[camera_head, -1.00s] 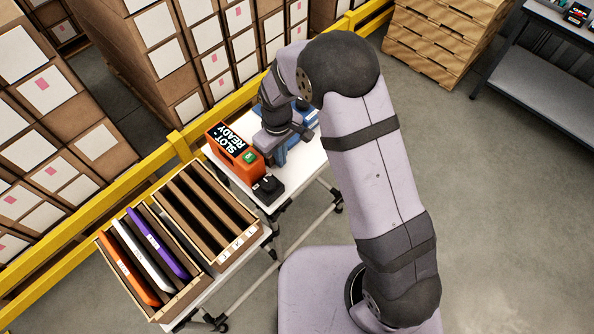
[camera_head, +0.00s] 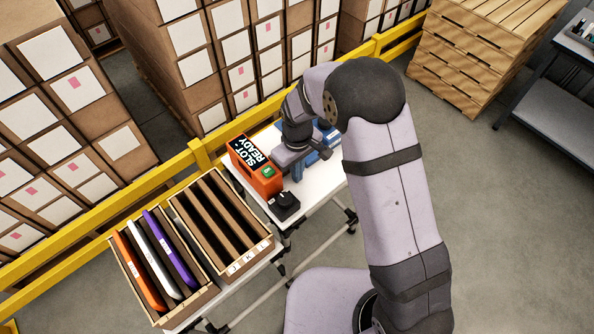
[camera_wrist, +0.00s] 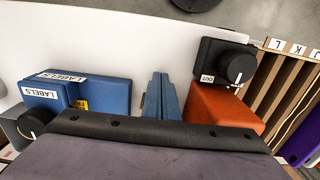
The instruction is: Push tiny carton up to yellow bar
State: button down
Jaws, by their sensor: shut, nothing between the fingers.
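No thing stands out clearly as a tiny carton. Two slotted cartons stand side by side on the table's left: one (camera_head: 207,302) holds an orange, a white and a purple flat piece; the other (camera_head: 262,247) has empty slots and letter labels. A yellow rail (camera_head: 60,228) runs behind the table; I cannot tell whether it is the yellow bar. My gripper (camera_wrist: 160,76) has its blue fingers shut with nothing between them. It is over the table between blue boxes marked LABELS (camera_wrist: 98,92) and an orange box (camera_wrist: 222,106). In the head view my arm partly hides the gripper.
The orange box shows the words SLOT READY in the head view (camera_head: 268,186). A black knob box (camera_head: 285,206) stands in front of it. White tabletop (camera_head: 312,192) is bare near the knob box. Stacked boxes (camera_head: 80,90) stand behind the rail.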

jog(key=shift+s+d+r, duration=0.1)
jog(key=shift+s+d, duration=0.45)
jog(key=shift+d, duration=0.05)
jog(key=shift+s+d+r, duration=0.1)
jog(key=shift+d+r, duration=0.05)
jog(key=shift+r, duration=0.1)
notch_tip(320, 180, up, 9)
jog(key=b, duration=0.2)
jog(key=shift+r+b, duration=0.2)
jog(key=shift+b, duration=0.1)
